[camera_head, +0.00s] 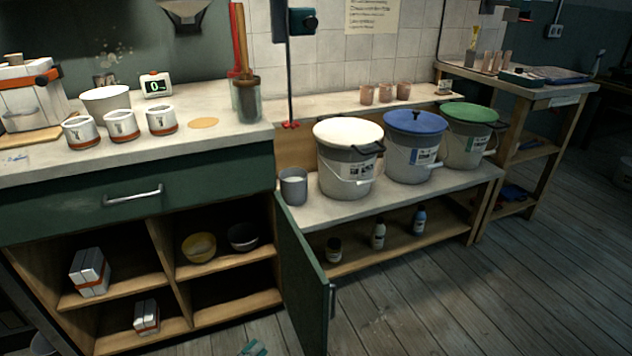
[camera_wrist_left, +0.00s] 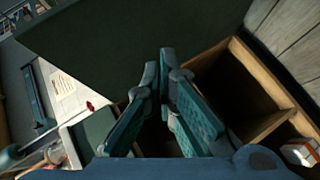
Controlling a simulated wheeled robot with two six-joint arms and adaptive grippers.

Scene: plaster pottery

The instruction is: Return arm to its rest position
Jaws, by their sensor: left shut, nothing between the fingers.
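My left gripper (camera_head: 253,348) shows only as a small teal piece at the bottom edge of the head view, in front of the open shelves. In the left wrist view the left gripper (camera_wrist_left: 164,100) has its two teal fingers drawn together, with nothing between them. A dark green panel (camera_wrist_left: 130,35) lies beyond the fingers, and the wooden shelf compartments (camera_wrist_left: 262,128) are to their right. My right gripper is in neither view.
The green cabinet door (camera_head: 305,280) stands open and juts toward the floor. The counter holds white cups (camera_head: 120,126) and a grey container (camera_head: 247,103). Three lidded buckets (camera_head: 346,165) stand on the lower bench. The wooden floor (camera_head: 430,300) at right is clear.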

